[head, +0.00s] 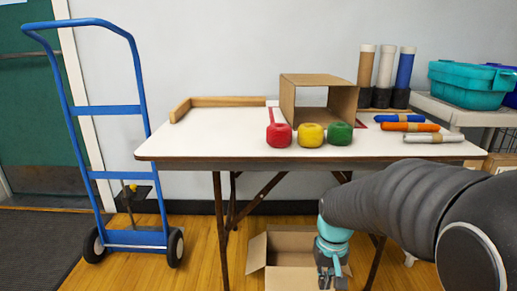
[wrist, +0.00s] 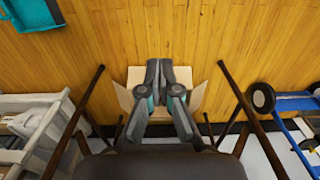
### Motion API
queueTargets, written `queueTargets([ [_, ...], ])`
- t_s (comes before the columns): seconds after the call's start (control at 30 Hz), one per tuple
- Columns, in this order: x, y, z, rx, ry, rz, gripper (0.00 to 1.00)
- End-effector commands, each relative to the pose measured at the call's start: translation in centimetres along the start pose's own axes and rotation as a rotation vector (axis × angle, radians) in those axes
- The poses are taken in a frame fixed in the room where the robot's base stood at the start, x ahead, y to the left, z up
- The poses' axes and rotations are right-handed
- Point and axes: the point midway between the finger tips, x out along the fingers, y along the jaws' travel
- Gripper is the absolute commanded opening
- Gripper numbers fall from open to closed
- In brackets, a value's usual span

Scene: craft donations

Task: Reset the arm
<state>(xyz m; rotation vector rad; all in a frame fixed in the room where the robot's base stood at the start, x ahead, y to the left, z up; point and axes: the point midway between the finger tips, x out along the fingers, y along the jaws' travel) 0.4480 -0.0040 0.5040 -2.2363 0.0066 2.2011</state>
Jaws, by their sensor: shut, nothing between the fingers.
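My gripper (head: 330,277) hangs low in front of the table in the head view, at the end of my dark arm. In the wrist view my gripper (wrist: 159,68) shows with its two fingers together, shut and empty. An open cardboard box (head: 283,247) stands on the floor under the table, behind my gripper. The box (wrist: 190,78) also shows around the fingers in the wrist view. I cannot tell whether the fingers are over the box or in front of it.
The white table (head: 208,141) holds red (head: 279,135), yellow (head: 311,135) and green (head: 339,133) yarn balls, an open carton (head: 342,101), upright rolls and lying bundles. A blue hand truck (head: 108,175) stands left. Open floor lies left of the box.

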Motion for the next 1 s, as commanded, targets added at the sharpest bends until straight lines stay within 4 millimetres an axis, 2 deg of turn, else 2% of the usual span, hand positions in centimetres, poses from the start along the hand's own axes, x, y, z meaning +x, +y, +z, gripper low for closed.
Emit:
queueTargets([
  [0.03,-1.7,0.0,1.3,0.000,0.024,0.000,0.00],
  [0.1,-3.2,0.0,2.9,0.000,0.049,0.000,0.00],
  [0.4,-8.7,-0.1,9.3,-0.002,0.180,0.000,0.00],
  [0.6,-12.0,-0.1,12.8,-0.003,0.292,-0.001,0.00],
  [0.8,-15.7,-0.2,14.5,-0.005,0.415,-0.001,0.00],
  [1.0,-17.7,-0.3,15.1,-0.005,0.477,-0.002,0.00],
])
